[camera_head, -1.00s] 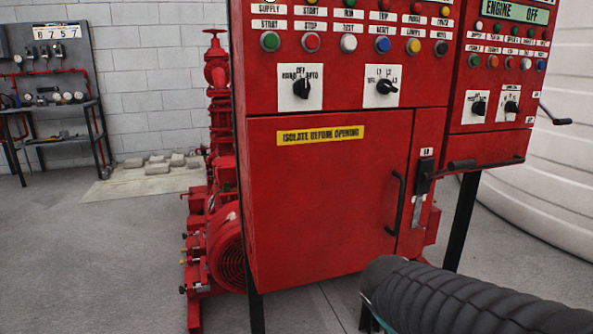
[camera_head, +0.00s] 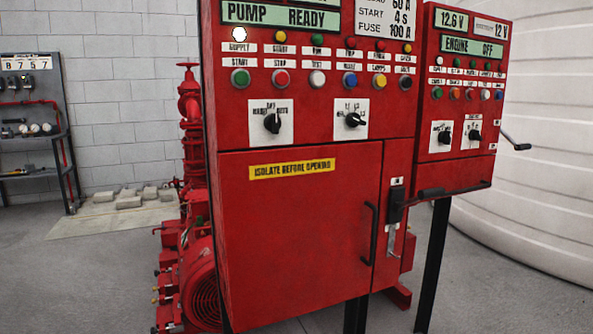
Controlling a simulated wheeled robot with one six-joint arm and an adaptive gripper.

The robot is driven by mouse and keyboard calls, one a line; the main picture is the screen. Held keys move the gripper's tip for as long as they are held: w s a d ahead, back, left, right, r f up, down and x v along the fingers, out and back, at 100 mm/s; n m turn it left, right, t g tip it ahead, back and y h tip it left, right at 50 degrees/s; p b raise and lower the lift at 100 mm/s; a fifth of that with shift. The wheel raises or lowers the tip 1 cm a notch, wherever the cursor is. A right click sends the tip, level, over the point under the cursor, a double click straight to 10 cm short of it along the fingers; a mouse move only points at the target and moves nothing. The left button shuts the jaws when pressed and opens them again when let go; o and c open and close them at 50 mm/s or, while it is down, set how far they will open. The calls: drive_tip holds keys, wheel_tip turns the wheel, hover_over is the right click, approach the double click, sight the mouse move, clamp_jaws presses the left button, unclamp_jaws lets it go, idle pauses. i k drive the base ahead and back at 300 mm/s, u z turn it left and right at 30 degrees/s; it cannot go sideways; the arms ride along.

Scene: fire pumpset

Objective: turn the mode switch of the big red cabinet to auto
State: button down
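The big red cabinet (camera_head: 300,225) stands in the middle of the view, front face towards me. Its mode switch (camera_head: 271,123) is a black knob on a white plate at the left of the panel. The plate seems to read HAND, OFF and AUTO from left to right. The knob looks tilted, but its exact position is too small to tell. A second black selector knob (camera_head: 353,119) sits to its right on its own plate. My gripper is not in view.
A smaller red cabinet (camera_head: 464,155) with ENGINE OFF on its display adjoins on the right. A black door handle (camera_head: 370,233) and a lever (camera_head: 396,205) stick out below. Red pump equipment (camera_head: 200,285) stands at left.

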sight(272, 122)
drive_tip(key=z, duration=1.75)
drive_tip(key=k, duration=0.6)
drive_tip(key=u, duration=0.7)
